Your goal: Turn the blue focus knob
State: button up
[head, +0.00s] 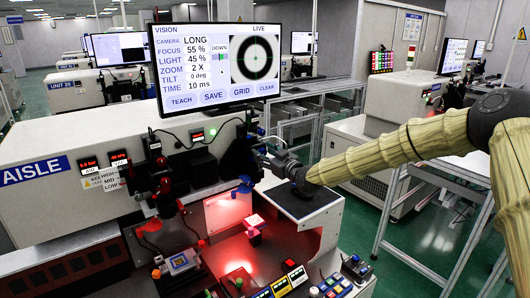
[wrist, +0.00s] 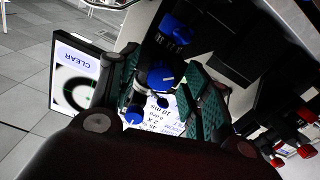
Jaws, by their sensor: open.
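In the wrist view a round blue knob (wrist: 160,75) sits between the fingers of my open gripper (wrist: 158,92). The green finger pads stand on either side of it, and I cannot tell if either touches it. Another blue knob (wrist: 175,30) shows above it, and a smaller blue one (wrist: 133,118) below. No label shows which is the focus knob. In the head view my gripper (head: 266,153) reaches from the right to the dark camera assembly (head: 233,140), where a blue part (head: 243,186) hangs below. The knob between my fingers is hard to make out there.
The monitor (head: 205,65) above reads FOCUS 55 % and shows a ring with a crosshair. A second dark assembly with red knobs (head: 162,186) stands to the left. Below are a red-lit work area (head: 235,250) and button panels (head: 330,286).

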jog(key=c, duration=1.1)
jog(key=shift+o, duration=0.2)
jog(key=shift+f+m+b, duration=0.15)
jog(key=shift+m+b, duration=0.15)
jog(key=shift+b, duration=0.25)
jog(key=shift+f+m+b, duration=0.1)
jog(key=shift+m+b, duration=0.5)
jog(key=shift+b, duration=0.2)
jog(key=m+b, duration=0.4)
jog(key=shift+w+r, duration=0.1)
jog(key=shift+r, duration=0.2)
jog(key=o, duration=1.1)
jog(key=shift+c, duration=0.2)
